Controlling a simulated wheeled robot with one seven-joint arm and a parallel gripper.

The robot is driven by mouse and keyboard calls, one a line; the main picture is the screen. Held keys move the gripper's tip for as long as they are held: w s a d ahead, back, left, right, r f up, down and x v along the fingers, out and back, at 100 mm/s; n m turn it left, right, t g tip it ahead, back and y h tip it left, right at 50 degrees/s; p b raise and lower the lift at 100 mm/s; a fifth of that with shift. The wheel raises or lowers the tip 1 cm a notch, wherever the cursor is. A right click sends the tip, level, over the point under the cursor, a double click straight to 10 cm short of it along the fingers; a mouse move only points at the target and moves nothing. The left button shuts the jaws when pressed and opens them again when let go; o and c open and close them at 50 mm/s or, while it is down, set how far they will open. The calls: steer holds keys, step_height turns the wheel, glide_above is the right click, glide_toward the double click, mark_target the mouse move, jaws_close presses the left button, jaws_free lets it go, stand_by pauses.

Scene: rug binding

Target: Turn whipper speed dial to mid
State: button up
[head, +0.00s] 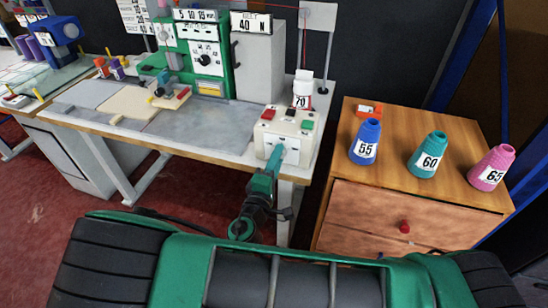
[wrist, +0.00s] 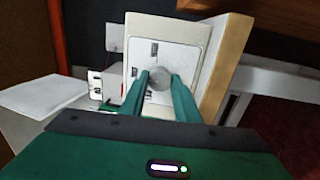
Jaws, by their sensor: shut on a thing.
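The cream control box (head: 301,146) stands at the right front corner of the table, with red and green buttons on top. My gripper (head: 279,150) reaches its front face. In the wrist view, a round grey dial (wrist: 159,72) sits on the box's pale front panel (wrist: 184,34), with small dark marks around it. My gripper (wrist: 160,77) is shut on this dial, one green finger on each side. The fingers cover part of the panel. I cannot tell which mark the dial points to; in the head view my gripper hides it.
A white cone marked 70 (head: 302,96) stands behind the box. A wooden cabinet (head: 420,193) to the right holds blue, teal and pink cones. A green machine (head: 206,58) with a black knob stands at the table's back. Grey tabletop lies left of the box.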

steer(key=shift+a+f, duration=0.15)
steer(key=shift+a, duration=0.05)
steer(key=o, duration=1)
steer(key=shift+o, duration=0.2)
steer(key=shift+d, duration=0.1)
steer(key=v, duration=1)
steer(key=shift+s, duration=0.35)
